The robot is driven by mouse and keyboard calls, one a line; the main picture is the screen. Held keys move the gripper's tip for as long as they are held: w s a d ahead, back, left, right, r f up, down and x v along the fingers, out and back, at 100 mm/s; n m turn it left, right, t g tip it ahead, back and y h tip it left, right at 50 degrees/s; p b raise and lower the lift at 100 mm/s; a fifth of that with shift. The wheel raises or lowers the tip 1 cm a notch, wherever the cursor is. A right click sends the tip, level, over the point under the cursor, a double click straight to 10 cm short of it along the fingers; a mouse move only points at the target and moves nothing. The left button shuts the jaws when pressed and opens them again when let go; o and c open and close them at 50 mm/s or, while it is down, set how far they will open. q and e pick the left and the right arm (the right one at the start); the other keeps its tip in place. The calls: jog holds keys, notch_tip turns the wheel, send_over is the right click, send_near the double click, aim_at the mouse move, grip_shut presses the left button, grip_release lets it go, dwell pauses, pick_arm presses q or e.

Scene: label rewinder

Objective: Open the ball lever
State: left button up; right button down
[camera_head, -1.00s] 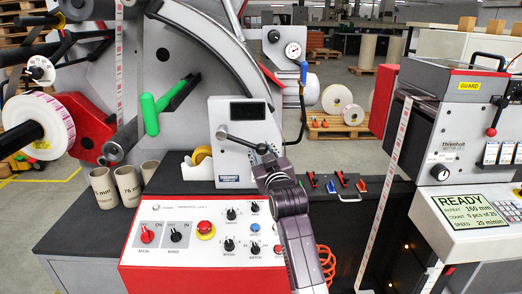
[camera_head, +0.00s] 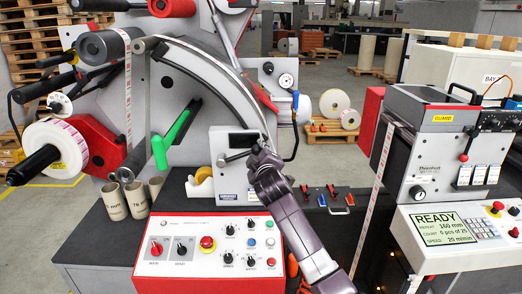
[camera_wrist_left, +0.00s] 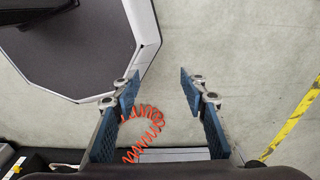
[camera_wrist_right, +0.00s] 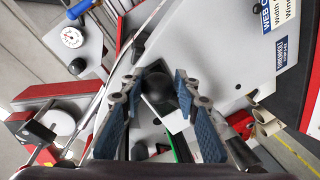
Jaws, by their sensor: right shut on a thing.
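The ball lever is a thin grey rod (camera_head: 238,156) in front of the grey display box (camera_head: 222,140). It runs from the box's left side, slanting slightly up to the right, to my right gripper (camera_head: 258,153). In the right wrist view its black ball (camera_wrist_right: 157,90) sits between the two blue-padded fingers of my right gripper (camera_wrist_right: 158,86), which is shut on it. The gripper hides the ball in the head view. My left gripper (camera_wrist_left: 157,84) is open and empty above the floor, seen only in the left wrist view.
The red and white control panel (camera_head: 205,262) lies below the display box. A green handle (camera_head: 172,138) stands left of it. An orange coiled hose (camera_wrist_left: 145,130) hangs near my left gripper.

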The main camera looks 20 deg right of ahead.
jog(key=shift+w+a+r+n+p, duration=0.1)
jog(key=shift+a+r+n+p, duration=0.2)
jog(key=shift+r, duration=0.3)
jog(key=shift+a+r+n+p, duration=0.2)
jog(key=shift+a+r+p, duration=0.05)
jog(key=shift+r, duration=0.35)
pick_arm(q)
jog(key=r, duration=0.1)
jog(key=w+r, duration=0.1)
jog(key=shift+w+d+r+p, duration=0.1)
jog(key=shift+r+p, duration=0.25)
jog(key=shift+r, duration=0.05)
pick_arm(e)
jog(key=shift+a+n, duration=0.15)
jog(key=shift+n, duration=0.15)
pick_arm(q)
jog(key=shift+s, duration=0.35)
pick_arm(e)
jog(key=c, duration=1.9)
grip_release()
jog(key=shift+a, duration=0.1)
jog(key=shift+c, duration=0.2)
jog(key=o, duration=0.5)
jog(key=shift+w+a, duration=0.15)
jog(key=shift+o, duration=0.3)
jog(key=shift+a, duration=0.15)
